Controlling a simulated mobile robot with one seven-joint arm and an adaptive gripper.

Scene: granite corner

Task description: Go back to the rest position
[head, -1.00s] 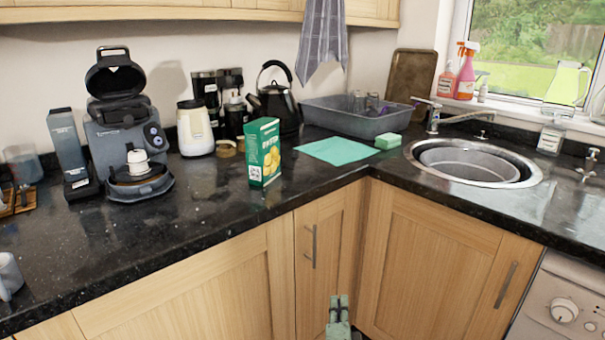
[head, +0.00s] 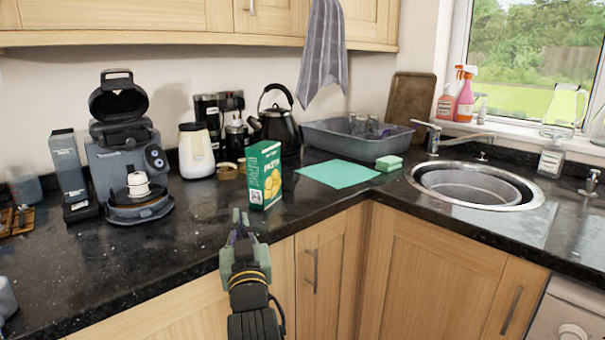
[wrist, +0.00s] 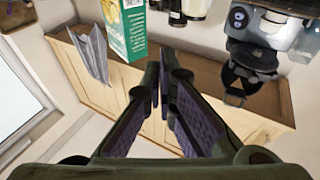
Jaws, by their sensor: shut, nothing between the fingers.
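My gripper (head: 239,222) shows in the head view in front of the counter's front edge, left of the corner. It points toward the back wall, with my dark wrist below it. In the wrist view, my gripper's fingers (wrist: 159,68) come together at the tips with nothing between them. The nearest thing ahead is a green and white box with a yellow food picture (head: 265,176). It stands upright on the black counter (head: 180,240), apart from the fingers. In the wrist view the box (wrist: 124,28) is at the top, and the scene looks upside down.
A grey appliance with a raised lid (head: 125,160), a cream jar (head: 196,150) and a black kettle (head: 279,125) stand along the back. A teal cloth (head: 337,174), a sponge (head: 389,163) and a grey basin (head: 350,136) lie toward the sink (head: 478,186). Wall cabinets (head: 140,20) hang above.

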